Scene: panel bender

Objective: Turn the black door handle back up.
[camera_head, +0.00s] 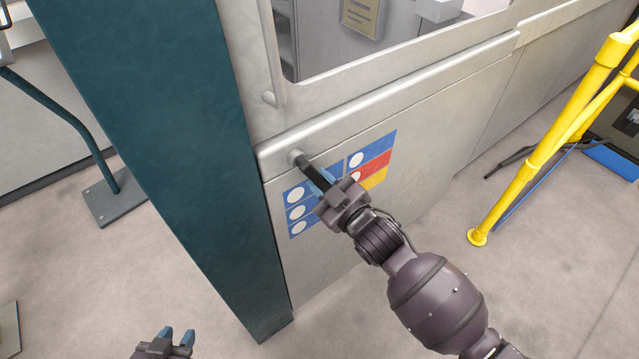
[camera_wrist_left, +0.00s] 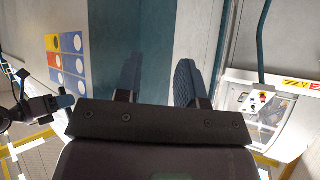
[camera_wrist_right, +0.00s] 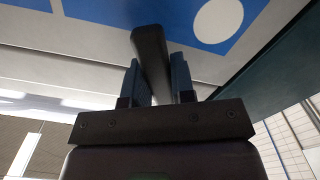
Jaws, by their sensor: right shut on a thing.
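The black door handle (camera_head: 308,165) sits on the light grey door panel, just under its rounded ledge, and slants down to the right from its round hub. My right gripper (camera_head: 326,183) is shut on the handle's lower part. In the right wrist view the handle (camera_wrist_right: 150,55) runs between the two fingers (camera_wrist_right: 158,82), its far end showing beyond them. My left gripper (camera_head: 178,338) is low at the bottom left, apart from the door. In the left wrist view its two fingers (camera_wrist_left: 160,82) stand apart with nothing between them.
A dark teal column (camera_head: 165,130) stands left of the handle. A sticker of blue, red and yellow fields (camera_head: 372,160) is on the door panel behind my right gripper. A yellow railing (camera_head: 545,150) stands at the right.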

